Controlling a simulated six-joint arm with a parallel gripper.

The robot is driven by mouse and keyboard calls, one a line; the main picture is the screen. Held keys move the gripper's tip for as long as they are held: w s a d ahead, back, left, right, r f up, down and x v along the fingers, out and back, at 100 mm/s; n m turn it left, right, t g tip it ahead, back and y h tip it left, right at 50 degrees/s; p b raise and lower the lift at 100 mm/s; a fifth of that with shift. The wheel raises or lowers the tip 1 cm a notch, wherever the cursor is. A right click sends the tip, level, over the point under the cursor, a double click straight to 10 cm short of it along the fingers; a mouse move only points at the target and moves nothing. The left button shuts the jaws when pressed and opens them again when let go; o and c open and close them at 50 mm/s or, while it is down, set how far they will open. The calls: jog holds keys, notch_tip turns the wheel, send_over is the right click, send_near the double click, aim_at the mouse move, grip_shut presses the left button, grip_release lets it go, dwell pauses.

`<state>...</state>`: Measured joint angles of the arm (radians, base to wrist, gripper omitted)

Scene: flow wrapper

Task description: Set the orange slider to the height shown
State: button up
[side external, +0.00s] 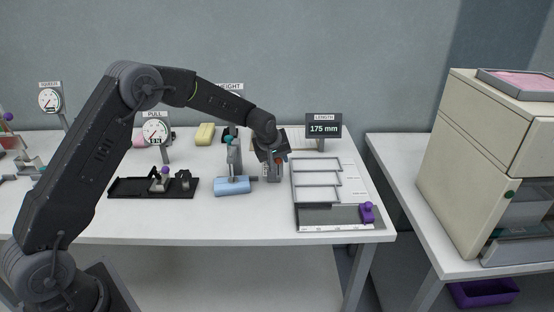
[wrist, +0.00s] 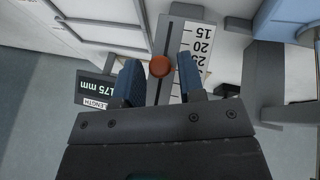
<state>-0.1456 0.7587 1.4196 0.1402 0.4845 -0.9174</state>
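The orange slider knob (wrist: 160,66) sits on a dark vertical slot beside a white scale (wrist: 197,42) in the wrist view. The scale's numbers appear upside down there, with 15, 20 and 25 readable. The knob lies near the 25 mark, but its exact reading is unclear. My gripper (wrist: 160,80) is open, its two blue-grey fingers on either side of the knob with gaps visible. In the side external view my gripper (side external: 275,157) is at the slider post (side external: 273,173), covering most of it. The HEIGHT sign (side external: 230,87) is partly hidden behind my arm, and its value cannot be read.
A LENGTH display (side external: 323,129) reads 175 mm behind the slider post. A grey framed tray with a purple knob (side external: 367,212) lies to the right. A PULL gauge (side external: 155,132) stands further left.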

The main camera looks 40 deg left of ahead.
jog(key=shift+o, duration=0.9)
jog(key=v, duration=1.3)
jog(key=shift+s+r, duration=0.15)
jog(key=shift+r, duration=0.2)
jog(key=shift+d, duration=0.1)
jog(key=s+d+r+m, duration=0.2)
jog(key=s+r, duration=0.2)
jog(key=s, duration=0.4)
jog(key=s+d+r+m, duration=0.3)
jog(key=s+r, duration=0.1)
jog(key=s, duration=0.3)
jog(key=s+d+f+m+h, duration=0.1)
jog(key=s+m, duration=0.5)
jog(key=s, duration=1.2)
jog(key=shift+d+f+h, duration=0.3)
jog(key=shift+d+f, duration=0.5)
jog(key=shift+d, duration=0.2)
